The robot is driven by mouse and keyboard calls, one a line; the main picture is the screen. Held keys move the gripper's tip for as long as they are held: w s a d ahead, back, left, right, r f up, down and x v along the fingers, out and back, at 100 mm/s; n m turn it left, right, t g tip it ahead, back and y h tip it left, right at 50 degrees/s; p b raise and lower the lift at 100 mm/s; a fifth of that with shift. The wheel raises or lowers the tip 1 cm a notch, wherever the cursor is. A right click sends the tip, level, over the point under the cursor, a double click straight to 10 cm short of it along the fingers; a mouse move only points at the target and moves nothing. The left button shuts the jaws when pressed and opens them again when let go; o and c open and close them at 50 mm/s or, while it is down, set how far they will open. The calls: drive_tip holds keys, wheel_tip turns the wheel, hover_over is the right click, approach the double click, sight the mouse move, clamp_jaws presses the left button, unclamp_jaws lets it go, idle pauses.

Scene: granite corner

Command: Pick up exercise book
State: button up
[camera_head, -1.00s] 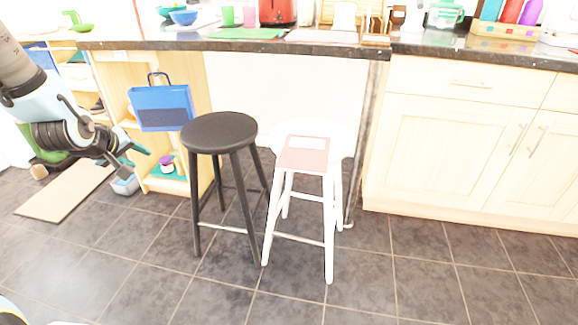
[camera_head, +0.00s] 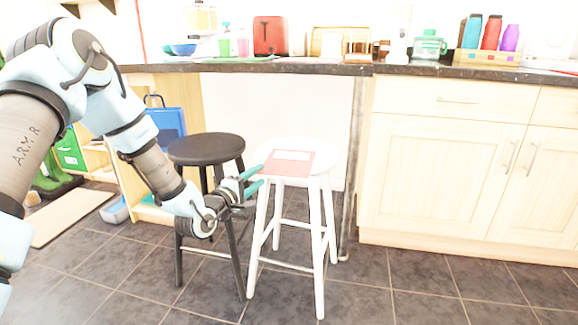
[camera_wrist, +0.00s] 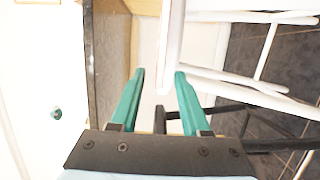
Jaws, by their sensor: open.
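The exercise book (camera_head: 288,164) is flat and pinkish-red with a white label. It lies on the round seat of the white stool (camera_head: 325,158), at the seat's front left in the head view. My gripper (camera_head: 260,178) has green fingers, open and empty, just left of the book and close to seat height. In the wrist view my gripper (camera_wrist: 160,76) points at the white seat (camera_wrist: 173,45), seen edge-on between the fingertips. A thin pinkish strip along that edge may be the book. Contact cannot be told.
A black stool (camera_head: 206,148) stands left of the white one, behind my gripper. The dark counter (camera_head: 300,67) runs behind, with a red toaster (camera_head: 270,36) and bottles on it. Pale cupboards (camera_head: 440,165) are at the right. The tiled floor in front is clear.

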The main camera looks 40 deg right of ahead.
sight(267, 168)
drive_tip(key=x, duration=0.5)
drive_tip(key=shift+w+d+b, duration=0.25)
drive_tip(key=shift+b, duration=0.1)
clamp_jaws()
idle(0.4)
